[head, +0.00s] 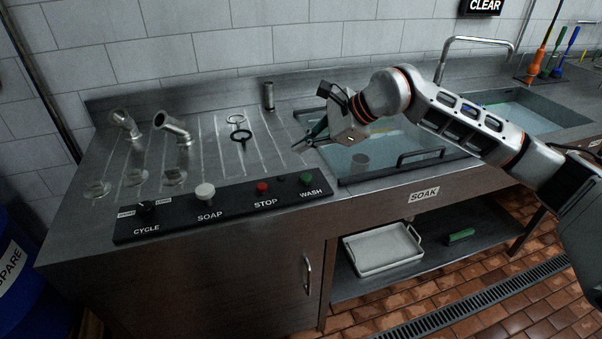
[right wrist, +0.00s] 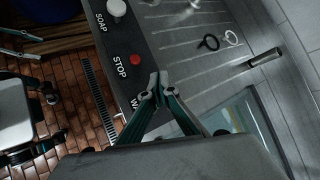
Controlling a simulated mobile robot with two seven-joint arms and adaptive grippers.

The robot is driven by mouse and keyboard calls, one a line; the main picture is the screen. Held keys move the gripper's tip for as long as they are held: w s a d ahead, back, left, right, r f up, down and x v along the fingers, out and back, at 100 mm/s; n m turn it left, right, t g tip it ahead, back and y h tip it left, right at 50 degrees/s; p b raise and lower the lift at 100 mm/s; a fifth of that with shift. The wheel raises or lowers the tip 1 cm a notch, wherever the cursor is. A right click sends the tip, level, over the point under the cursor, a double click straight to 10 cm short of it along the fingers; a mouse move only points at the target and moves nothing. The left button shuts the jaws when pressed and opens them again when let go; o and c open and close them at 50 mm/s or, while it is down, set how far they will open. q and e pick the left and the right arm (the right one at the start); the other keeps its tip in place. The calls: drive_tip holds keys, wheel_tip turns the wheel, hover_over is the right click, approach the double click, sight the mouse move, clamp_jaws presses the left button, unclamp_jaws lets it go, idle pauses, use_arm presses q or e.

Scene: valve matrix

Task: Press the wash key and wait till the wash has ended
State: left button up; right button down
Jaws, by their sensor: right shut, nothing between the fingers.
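The green wash key (head: 307,179) sits at the right end of the black control panel (head: 232,200), above the WASH label. My right gripper (head: 296,147) is shut and empty, a little above and behind the wash key in the head view. In the right wrist view its closed fingertips (right wrist: 157,84) cover part of the WASH label and hide the green key. I cannot tell whether they touch anything. My left gripper (right wrist: 38,48) shows at the left edge of the right wrist view, its two fingers apart and empty.
The red stop key (head: 262,187), white soap knob (head: 204,192) and black cycle knob (head: 146,208) share the panel. Bent metal pipes (head: 178,135) and two rings (head: 241,134) lie behind it. A water-filled soak basin (head: 392,177) lies to the right.

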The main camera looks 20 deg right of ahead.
drive_tip(key=shift+w+d+r+h, duration=0.3)
drive_tip(key=shift+w+d, duration=0.1)
drive_tip(key=shift+d, duration=0.2)
drive_tip(key=shift+w+d+r+h, duration=0.2)
drive_tip(key=shift+w+d+r, duration=0.15)
drive_tip(key=shift+d, duration=0.2)
drive_tip(key=shift+f, duration=0.15)
drive_tip(key=b, duration=0.5)
hover_over(309, 177)
wheel_tip(309, 177, down, 7)
drive_tip(key=shift+f, duration=0.75)
drive_tip(key=shift+f, duration=0.15)
drive_tip(key=shift+f, duration=0.35)
